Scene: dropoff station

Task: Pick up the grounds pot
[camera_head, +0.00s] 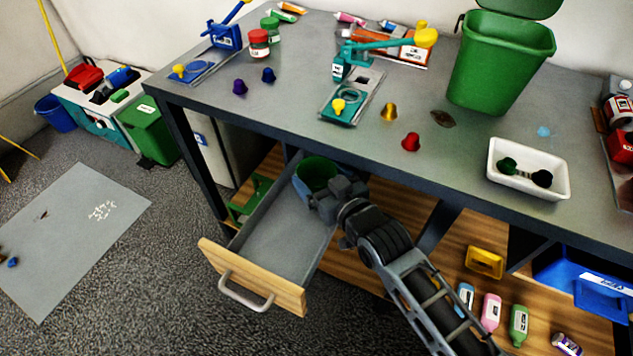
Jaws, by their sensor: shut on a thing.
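A round pot, apparently the grounds pot (313,172), is at the back of the open drawer (265,240), under the tabletop's front edge. Its inside is green and its lower outer wall looks blue. My gripper (322,200) reaches in from the right and is shut at the pot's near right side. The fingertips are small and dark here, so the exact grip on the wall or rim is hard to see. My wrist hides part of the pot's right side. I cannot tell whether the pot rests on the drawer bottom or is raised.
The drawer's wooden front with a metal handle (245,292) juts out from the table (300,110). The tabletop edge is close above the pot. Colored capsules, a white tray (530,190) and a green bin (497,65) stand on top. Bottles (491,310) are on the shelf at right.

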